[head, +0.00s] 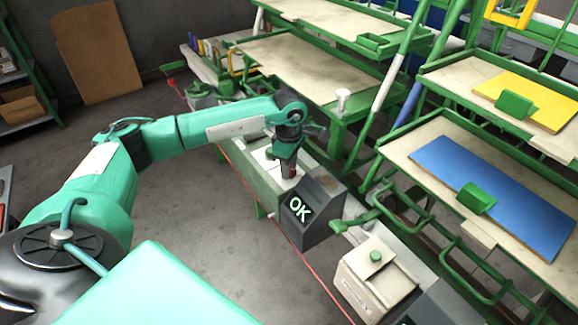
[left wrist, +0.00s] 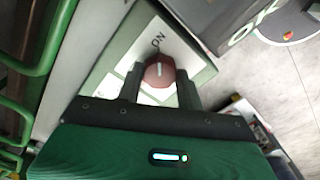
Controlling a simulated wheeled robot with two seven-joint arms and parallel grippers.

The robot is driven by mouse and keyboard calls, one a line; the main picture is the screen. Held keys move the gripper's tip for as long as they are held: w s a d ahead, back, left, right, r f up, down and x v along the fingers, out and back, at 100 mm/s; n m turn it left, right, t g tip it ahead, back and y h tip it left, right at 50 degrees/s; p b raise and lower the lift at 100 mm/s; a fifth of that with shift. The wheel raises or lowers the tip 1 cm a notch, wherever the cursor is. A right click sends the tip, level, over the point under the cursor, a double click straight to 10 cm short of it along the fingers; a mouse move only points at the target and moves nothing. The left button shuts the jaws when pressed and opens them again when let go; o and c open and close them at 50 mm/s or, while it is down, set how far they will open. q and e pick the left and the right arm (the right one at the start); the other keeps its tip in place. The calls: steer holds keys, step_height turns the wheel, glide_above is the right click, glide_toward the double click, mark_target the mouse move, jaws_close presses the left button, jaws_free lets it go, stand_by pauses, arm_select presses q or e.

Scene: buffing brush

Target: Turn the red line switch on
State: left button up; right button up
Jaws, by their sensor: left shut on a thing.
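The red line switch (left wrist: 159,73) is a round knob with a white mark on its face. It sits on a pale plate (left wrist: 196,67) with the word ON printed beside it. The knob's white mark points up the picture, roughly toward that word. My left gripper (left wrist: 160,86) has one finger on each side of the knob and is shut on it. In the head view my left gripper (head: 289,168) reaches down onto the switch box, just behind the dark OK display, and hides the knob. My right gripper is not in view.
The dark OK display (head: 312,211) stands close to my left gripper. A cream box with a green button (head: 376,257) is to its right. Green racks with a blue board (head: 495,193) and a yellow board (head: 530,100) fill the right. Open floor (head: 215,235) lies in front.

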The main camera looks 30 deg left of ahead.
arm_select(q)
steer(key=o, duration=1)
steer(key=shift+r, duration=0.15)
steer(key=shift+r, duration=0.35)
step_height(320, 180, up, 13)
steer(key=shift+b, duration=0.45)
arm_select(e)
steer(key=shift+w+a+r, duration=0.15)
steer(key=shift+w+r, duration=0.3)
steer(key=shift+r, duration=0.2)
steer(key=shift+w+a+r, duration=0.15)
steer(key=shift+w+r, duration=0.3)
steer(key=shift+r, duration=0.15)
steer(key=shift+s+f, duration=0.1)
